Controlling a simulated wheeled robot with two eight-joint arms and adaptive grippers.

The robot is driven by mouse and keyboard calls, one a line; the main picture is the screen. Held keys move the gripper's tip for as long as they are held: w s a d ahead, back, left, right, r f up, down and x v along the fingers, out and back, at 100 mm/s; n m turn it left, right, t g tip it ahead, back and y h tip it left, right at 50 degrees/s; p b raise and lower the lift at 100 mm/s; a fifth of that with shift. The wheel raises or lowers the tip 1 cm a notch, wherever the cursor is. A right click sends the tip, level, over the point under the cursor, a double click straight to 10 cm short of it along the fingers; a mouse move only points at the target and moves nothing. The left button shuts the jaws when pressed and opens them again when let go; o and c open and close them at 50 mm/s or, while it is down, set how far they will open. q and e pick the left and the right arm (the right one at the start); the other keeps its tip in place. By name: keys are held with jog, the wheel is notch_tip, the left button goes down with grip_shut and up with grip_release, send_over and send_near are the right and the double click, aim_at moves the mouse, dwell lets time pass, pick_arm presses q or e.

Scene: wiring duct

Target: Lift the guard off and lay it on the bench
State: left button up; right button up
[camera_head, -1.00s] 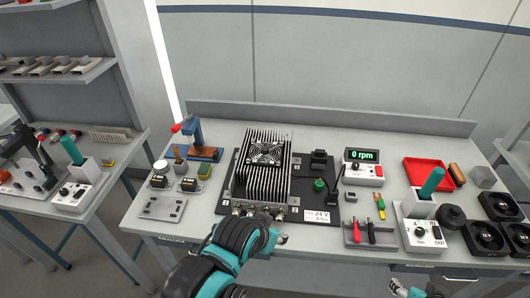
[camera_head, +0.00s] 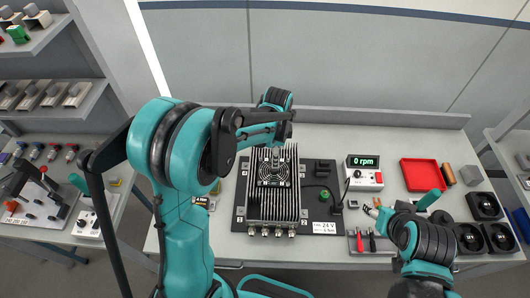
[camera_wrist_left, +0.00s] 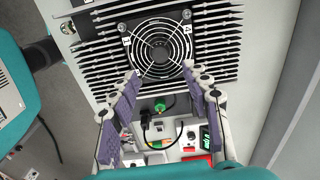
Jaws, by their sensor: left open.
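The guard is a round wire fan grille on the fan (camera_head: 273,167) of the black finned heat sink (camera_head: 291,205). In the left wrist view the guard (camera_wrist_left: 161,48) fills the top middle, with small screws at its corners. My left gripper (camera_wrist_left: 160,76) is open, its two purple-padded fingers spread to either side of the guard's near edge. Nothing is between them. In the head view my left arm reaches over from the left and its fingers are hidden. My right gripper (camera_head: 371,209) is small, over the bench's right part; I cannot tell its opening.
The heat sink sits on a dark base plate (camera_head: 319,209) with a green connector and a 24 V label. To the right are an rpm display (camera_head: 364,162), a red tray (camera_head: 422,175) and several black fans (camera_head: 470,237). Some bare bench (camera_head: 340,130) shows behind the plate.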

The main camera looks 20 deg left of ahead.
aim_at(274, 171)
pick_arm(q)
jog(key=shift+w+f, duration=0.1)
jog(key=shift+w, duration=0.05)
notch_tip(274, 171, down, 8)
jog(key=shift+r, duration=0.15)
grip_shut()
